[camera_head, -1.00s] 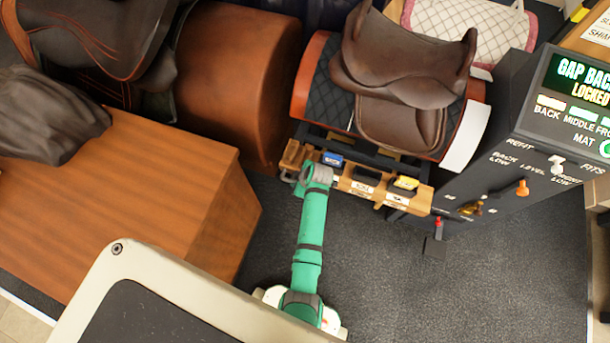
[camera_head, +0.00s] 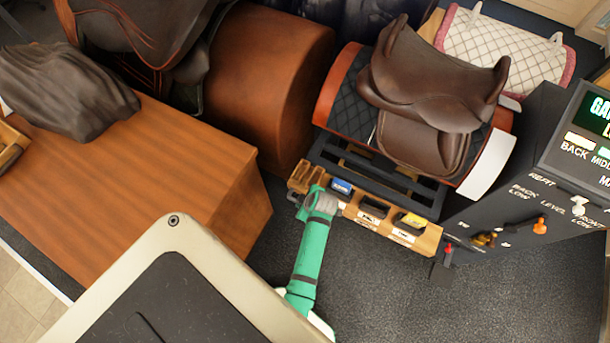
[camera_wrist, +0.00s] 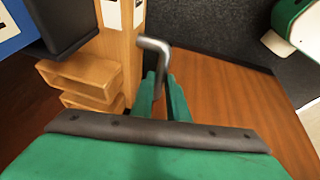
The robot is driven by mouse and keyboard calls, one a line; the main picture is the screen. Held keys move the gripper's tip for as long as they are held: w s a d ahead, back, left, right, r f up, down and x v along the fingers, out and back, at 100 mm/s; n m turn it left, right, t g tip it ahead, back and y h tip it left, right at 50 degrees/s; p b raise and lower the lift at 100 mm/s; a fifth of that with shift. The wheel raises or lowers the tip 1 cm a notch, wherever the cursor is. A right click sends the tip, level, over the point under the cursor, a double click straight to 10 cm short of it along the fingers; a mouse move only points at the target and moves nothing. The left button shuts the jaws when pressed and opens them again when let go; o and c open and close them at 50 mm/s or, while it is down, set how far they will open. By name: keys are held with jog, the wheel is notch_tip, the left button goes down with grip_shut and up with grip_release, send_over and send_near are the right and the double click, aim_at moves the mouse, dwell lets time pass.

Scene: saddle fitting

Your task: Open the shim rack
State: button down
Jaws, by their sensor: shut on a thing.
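The shim rack (camera_head: 429,243) is a long wooden tray below the saddle stand, holding a blue, a black and a yellow-topped shim block in a row. It stands out in front of a black slotted frame (camera_head: 335,158). My gripper (camera_head: 326,204) is at the rack's front near its left end, partly hidden by my wrist. In the wrist view, my green fingers (camera_wrist: 164,92) are closed around a bent grey metal handle (camera_wrist: 155,45) on the rack. The wooden front and small open compartments (camera_wrist: 85,75) of the rack show beside it.
A brown saddle (camera_head: 430,90) rests on the stand above. A dark panel (camera_head: 530,190) with switches and a screen stands at right. A wooden box (camera_head: 190,170) is at left. Dark carpet (camera_head: 390,300) in front of the rack is clear.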

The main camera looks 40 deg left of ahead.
jog(key=shift+d+f, duration=0.1)
jog(key=c, duration=1.7)
grip_release()
jog(key=v, duration=1)
jog(key=shift+r, duration=0.45)
